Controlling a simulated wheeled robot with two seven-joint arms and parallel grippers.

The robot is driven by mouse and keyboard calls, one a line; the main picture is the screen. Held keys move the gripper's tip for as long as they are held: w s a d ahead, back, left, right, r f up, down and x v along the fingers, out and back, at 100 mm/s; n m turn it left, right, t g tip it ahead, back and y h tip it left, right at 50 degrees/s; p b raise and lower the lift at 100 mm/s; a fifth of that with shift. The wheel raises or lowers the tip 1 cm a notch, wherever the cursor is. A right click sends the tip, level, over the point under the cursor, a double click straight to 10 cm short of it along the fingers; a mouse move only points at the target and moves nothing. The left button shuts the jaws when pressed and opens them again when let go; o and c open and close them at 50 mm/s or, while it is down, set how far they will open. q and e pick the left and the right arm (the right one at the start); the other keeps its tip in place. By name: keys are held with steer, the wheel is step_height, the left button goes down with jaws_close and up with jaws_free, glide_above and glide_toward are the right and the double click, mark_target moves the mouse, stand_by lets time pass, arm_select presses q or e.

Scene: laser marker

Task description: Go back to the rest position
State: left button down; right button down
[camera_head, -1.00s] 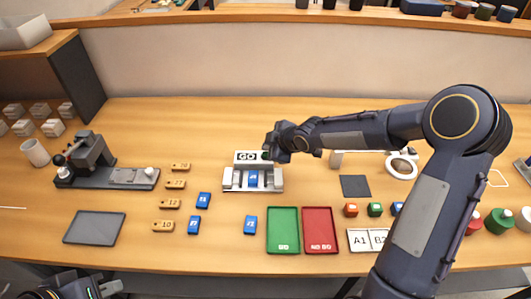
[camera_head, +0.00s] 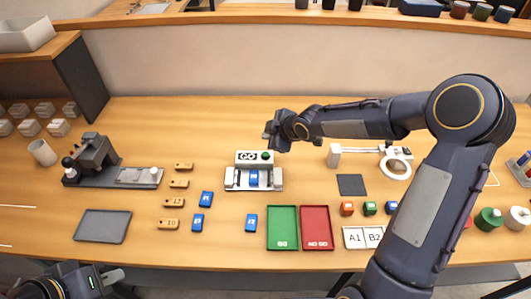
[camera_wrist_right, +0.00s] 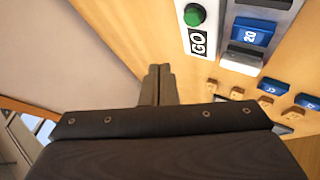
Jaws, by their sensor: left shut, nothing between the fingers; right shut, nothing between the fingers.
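My right gripper (camera_head: 277,137) is shut and empty. It hangs in the air above and a little right of the laser marker (camera_head: 253,180), which has a "GO" label and a green button (camera_head: 267,155). A blue tag (camera_head: 254,179) lies in the marker; the right wrist view shows it with "20" on it (camera_wrist_right: 253,36). In that view the shut fingers (camera_wrist_right: 158,82) point past the marker. My left gripper (camera_head: 112,277) is at the lower left, below the table's front edge, shut and empty.
A green tray (camera_head: 283,240) and a red tray (camera_head: 317,240) lie at the front. Blue tags (camera_head: 251,223) and wooden tags (camera_head: 171,224) lie left of them. A clamp-like device (camera_head: 95,165) and grey tray (camera_head: 102,226) are at the left. A white magnifier-like stand (camera_head: 395,165) is at the right.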

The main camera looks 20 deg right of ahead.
stand_by(0.4)
steer(key=s+d+r+m+g+h, duration=0.1)
steer(key=s+d+r+m, duration=0.25)
steer(key=s, duration=0.55)
steer(key=s+d+r+m+g+h, duration=0.1)
steer(key=s+d+r+m+h, duration=0.15)
steer(key=s+r+m, duration=0.45)
steer(key=s+a+f+m+y, duration=0.1)
steer(key=s+m, duration=0.1)
steer(key=s, duration=0.7)
steer(key=s+a+f+m+y, duration=0.1)
steer(key=s+a+m+y, duration=0.1)
steer(key=s, duration=0.7)
steer(key=shift+s+f+m+g, duration=0.35)
steer(key=shift+m+g, duration=0.05)
steer(key=shift+m, duration=0.35)
